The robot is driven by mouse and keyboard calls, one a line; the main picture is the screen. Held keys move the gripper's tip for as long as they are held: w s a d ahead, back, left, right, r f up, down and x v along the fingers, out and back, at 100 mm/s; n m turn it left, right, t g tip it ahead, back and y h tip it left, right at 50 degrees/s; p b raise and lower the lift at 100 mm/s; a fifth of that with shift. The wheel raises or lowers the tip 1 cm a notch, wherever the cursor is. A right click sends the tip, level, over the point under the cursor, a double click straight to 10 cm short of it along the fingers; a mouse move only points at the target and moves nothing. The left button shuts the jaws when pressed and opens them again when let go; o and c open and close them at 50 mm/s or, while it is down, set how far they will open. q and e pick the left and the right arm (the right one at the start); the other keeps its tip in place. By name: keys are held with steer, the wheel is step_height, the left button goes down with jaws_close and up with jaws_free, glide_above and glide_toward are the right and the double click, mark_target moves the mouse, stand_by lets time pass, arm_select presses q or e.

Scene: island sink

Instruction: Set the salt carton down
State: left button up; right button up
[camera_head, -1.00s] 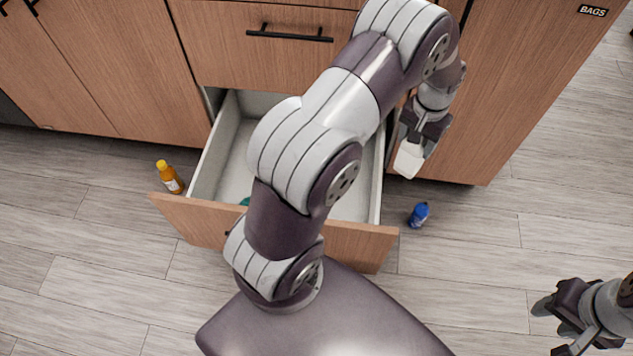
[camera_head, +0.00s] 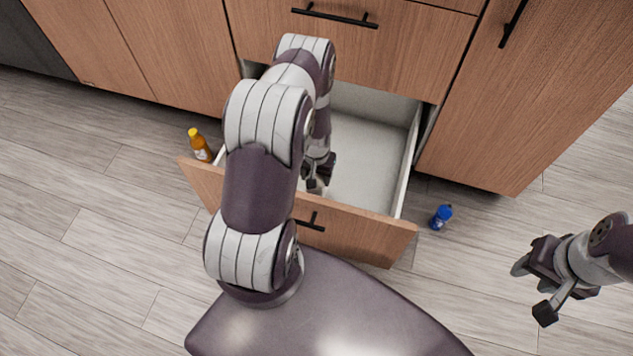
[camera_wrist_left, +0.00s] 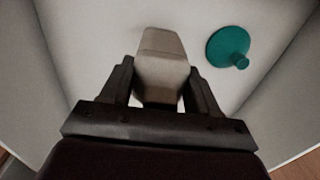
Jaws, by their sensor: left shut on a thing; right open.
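The salt carton (camera_wrist_left: 162,62) is a pale, plain block with tapered edges, seen in the left wrist view between the fingers of my left gripper (camera_wrist_left: 160,80). The gripper is shut on it, inside the open drawer (camera_head: 365,165). In the head view my left gripper (camera_head: 317,175) is low behind the drawer front, and my arm and the front mostly hide the carton. I cannot tell whether the carton touches the drawer floor. My right gripper (camera_head: 532,290) is open and empty above the floor at the right.
A teal object (camera_wrist_left: 228,46) with a round base and a knob lies in the drawer beside the carton. An orange bottle (camera_head: 200,146) stands on the floor left of the drawer, a blue bottle (camera_head: 441,217) right of it.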

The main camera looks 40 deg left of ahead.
arm_select(q)
step_height(320, 180, down, 4)
steer(key=shift+r+b, duration=0.25)
steer(key=shift+b, duration=0.55)
steer(key=shift+f, duration=0.2)
steer(key=o, duration=1.5)
